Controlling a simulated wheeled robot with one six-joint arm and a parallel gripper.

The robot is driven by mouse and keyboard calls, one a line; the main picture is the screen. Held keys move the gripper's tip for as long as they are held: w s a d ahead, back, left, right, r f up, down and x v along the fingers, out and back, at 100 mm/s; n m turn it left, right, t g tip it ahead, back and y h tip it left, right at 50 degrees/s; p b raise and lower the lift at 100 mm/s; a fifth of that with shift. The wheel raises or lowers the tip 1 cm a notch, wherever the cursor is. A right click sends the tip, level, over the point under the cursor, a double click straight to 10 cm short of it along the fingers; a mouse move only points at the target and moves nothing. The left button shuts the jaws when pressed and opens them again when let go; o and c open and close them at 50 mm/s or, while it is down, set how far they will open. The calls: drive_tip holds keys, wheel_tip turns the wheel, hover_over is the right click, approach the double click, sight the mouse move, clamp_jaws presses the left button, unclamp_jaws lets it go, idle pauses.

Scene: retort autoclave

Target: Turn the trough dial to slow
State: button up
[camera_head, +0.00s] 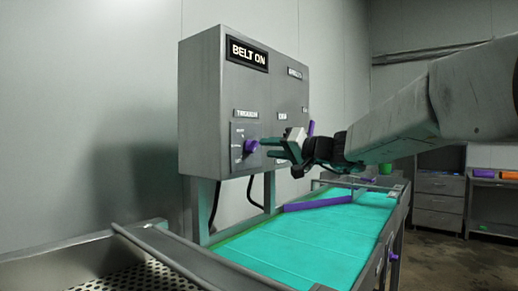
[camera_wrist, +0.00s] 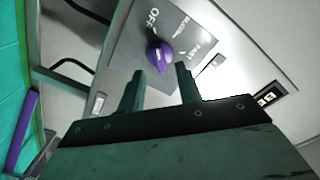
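The trough dial is a purple knob (camera_head: 251,146) on a dark plate low on the grey control box (camera_head: 203,85), under a label that seems to read TROUGH. In the wrist view the purple knob (camera_wrist: 160,56) sits on the plate, with OFF and other words around it. Its exact setting is hard to tell. My gripper (camera_head: 272,147) reaches in from the right, just in front of the knob. In the wrist view its two fingers (camera_wrist: 160,84) are apart, with the knob just beyond the gap between their tips. Nothing is held.
A BELT ON sign (camera_head: 247,54) is at the box's top. Another purple control (camera_head: 311,128) sits to the right, partly behind my gripper. A turquoise belt (camera_head: 310,240) runs below, with a purple bar (camera_head: 318,203) across it. A perforated metal tray (camera_head: 100,270) is at front left.

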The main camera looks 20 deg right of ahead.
sight(256, 148)
drive_tip(key=x, duration=0.4)
drive_tip(key=shift+w+a, duration=0.15)
drive_tip(key=shift+w, duration=0.05)
clamp_jaws()
